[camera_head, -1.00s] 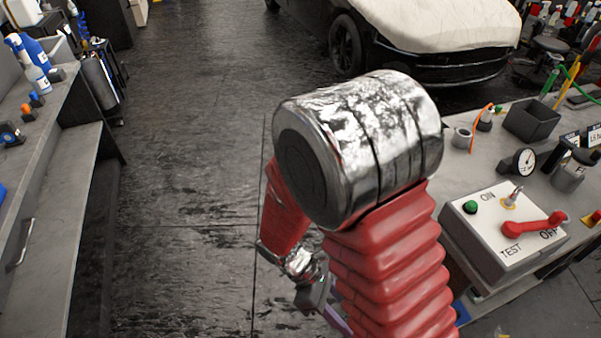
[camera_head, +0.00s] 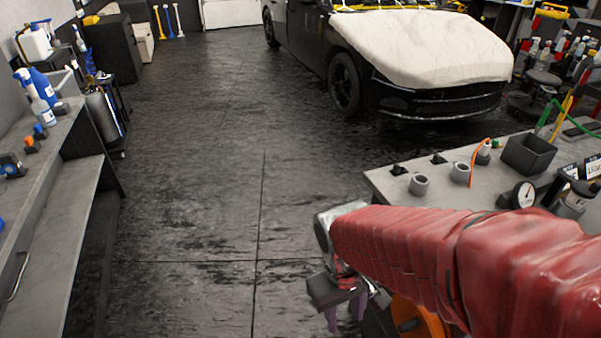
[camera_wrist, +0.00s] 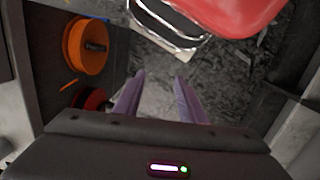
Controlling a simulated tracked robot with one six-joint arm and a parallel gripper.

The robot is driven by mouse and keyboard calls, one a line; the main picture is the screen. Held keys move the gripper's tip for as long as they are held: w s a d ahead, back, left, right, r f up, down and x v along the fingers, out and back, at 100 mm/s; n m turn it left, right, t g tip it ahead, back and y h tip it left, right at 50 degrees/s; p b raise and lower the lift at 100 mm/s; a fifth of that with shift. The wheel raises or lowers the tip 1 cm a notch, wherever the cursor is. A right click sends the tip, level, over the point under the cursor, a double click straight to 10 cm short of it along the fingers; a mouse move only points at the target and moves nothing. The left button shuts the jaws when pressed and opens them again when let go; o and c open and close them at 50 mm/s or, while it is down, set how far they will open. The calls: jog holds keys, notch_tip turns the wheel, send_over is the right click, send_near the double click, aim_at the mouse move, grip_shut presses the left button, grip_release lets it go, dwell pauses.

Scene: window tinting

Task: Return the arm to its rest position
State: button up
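My arm, in a red ribbed sleeve, reaches in from the lower right of the head view. My gripper (camera_head: 345,312) hangs from its end, fingers down, over the dark floor just left of the bench. In the wrist view my gripper (camera_wrist: 158,88) shows two purple fingers spread apart with nothing between them. The gripper is open and empty.
The workbench (camera_head: 390,184) at right carries a gauge (camera_head: 523,194) and a dark bin (camera_head: 530,153). An orange disc (camera_head: 420,322) is close beside my gripper. A shelf (camera_head: 62,215) lines the left. A covered car (camera_head: 420,50) stands behind. The middle floor is clear.

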jog(key=d+r+m+t, duration=0.2)
jog(key=d+r+t, duration=0.1)
jog(key=r, duration=0.4)
jog(key=d+r+m+t+y, duration=0.1)
jog(key=d+r+m+t, duration=0.1)
jog(key=r, duration=0.6)
jog(key=shift+d+r+m+t, duration=0.15)
jog(key=shift+d+m+t, duration=0.15)
jog(key=shift+d+t, duration=0.45)
